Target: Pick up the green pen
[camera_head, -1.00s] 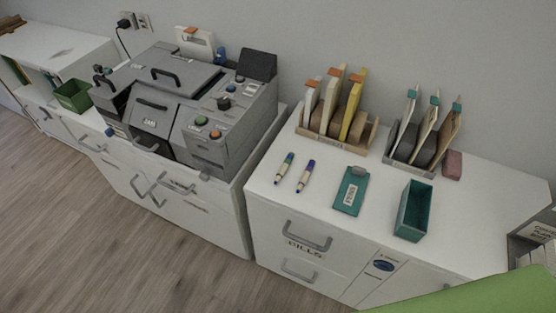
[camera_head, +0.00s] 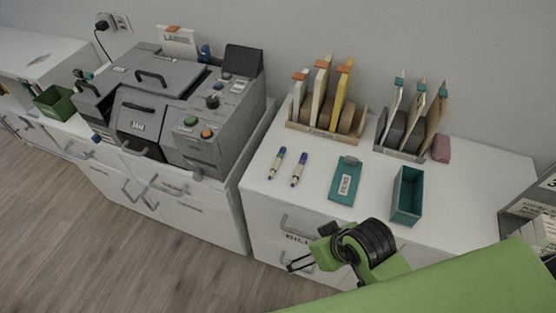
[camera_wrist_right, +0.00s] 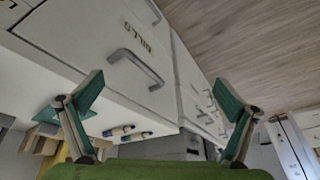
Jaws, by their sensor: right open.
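Two pens lie side by side on the white desk top. The left pen (camera_head: 277,163) has a greenish end and a dark tip; I take it as the green pen. The right pen (camera_head: 299,169) is white and blue-purple. Both show small in the right wrist view, one pen (camera_wrist_right: 118,131) beside the other (camera_wrist_right: 140,135); their colours are hard to tell apart there. My right gripper (camera_head: 293,264) is in front of the drawers, below and apart from the pens. In the wrist view its fingers (camera_wrist_right: 162,95) are spread and empty. My left gripper is not in view.
A teal box (camera_head: 407,196) and a teal clipboard-like tag (camera_head: 345,182) lie right of the pens. A wooden file rack (camera_head: 323,128) and grey rack (camera_head: 400,153) stand behind. A grey machine (camera_head: 180,110) stands left. Drawer handles (camera_wrist_right: 135,66) jut out near the gripper.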

